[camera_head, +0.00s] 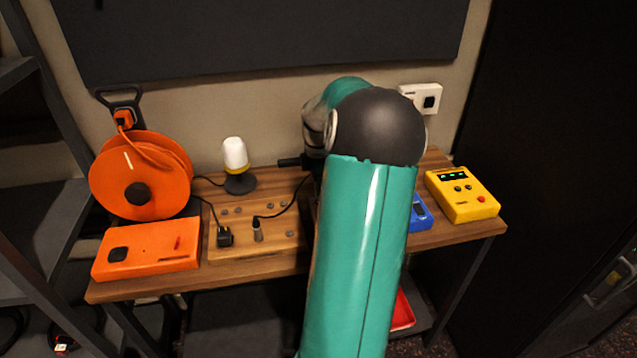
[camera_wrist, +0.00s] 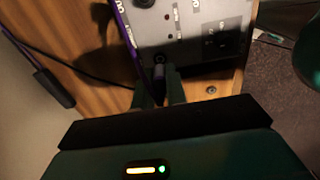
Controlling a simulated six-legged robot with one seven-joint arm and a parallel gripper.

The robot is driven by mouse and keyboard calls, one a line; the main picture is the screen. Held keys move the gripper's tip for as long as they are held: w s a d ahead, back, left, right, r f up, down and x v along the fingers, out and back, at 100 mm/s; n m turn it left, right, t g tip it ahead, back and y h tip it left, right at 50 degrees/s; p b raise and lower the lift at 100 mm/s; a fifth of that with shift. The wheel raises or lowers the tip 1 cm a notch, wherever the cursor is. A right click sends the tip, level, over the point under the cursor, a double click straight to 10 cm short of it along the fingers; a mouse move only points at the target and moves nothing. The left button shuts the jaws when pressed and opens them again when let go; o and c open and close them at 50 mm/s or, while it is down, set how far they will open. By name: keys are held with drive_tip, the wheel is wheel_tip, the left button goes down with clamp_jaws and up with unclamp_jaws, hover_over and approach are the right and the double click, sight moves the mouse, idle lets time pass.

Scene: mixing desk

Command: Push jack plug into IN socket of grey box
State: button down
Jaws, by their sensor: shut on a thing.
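The grey box (camera_wrist: 198,22) shows at the top of the wrist view, with printed labels, a knob and a round socket (camera_wrist: 160,58) at its near edge. My gripper (camera_wrist: 160,88) is shut on the jack plug (camera_wrist: 159,73), which is a small dark shape between the two fingers. The plug points at the round socket and is very close to it or at its mouth. I cannot tell whether it has gone in, and the socket's label is not readable. In the head view my arm hides the gripper, the plug and the grey box.
A purple cable (camera_wrist: 126,38) crosses the box's left side. An orange reel (camera_head: 140,178), an orange box (camera_head: 147,248), a lamp (camera_head: 235,155), a blue device (camera_head: 419,216) and a yellow box (camera_head: 462,195) stand around.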

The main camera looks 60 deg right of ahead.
drive_tip(key=shift+f, duration=0.1)
drive_tip(key=shift+f, duration=0.8)
drive_tip(key=shift+f, duration=0.6)
idle(1.7)
drive_tip(key=c, duration=1.3)
unclamp_jaws()
drive_tip(key=shift+c, duration=0.2)
drive_tip(key=shift+r, duration=0.1)
wheel_tip(320, 180, up, 14)
drive_tip(key=shift+f, duration=0.2)
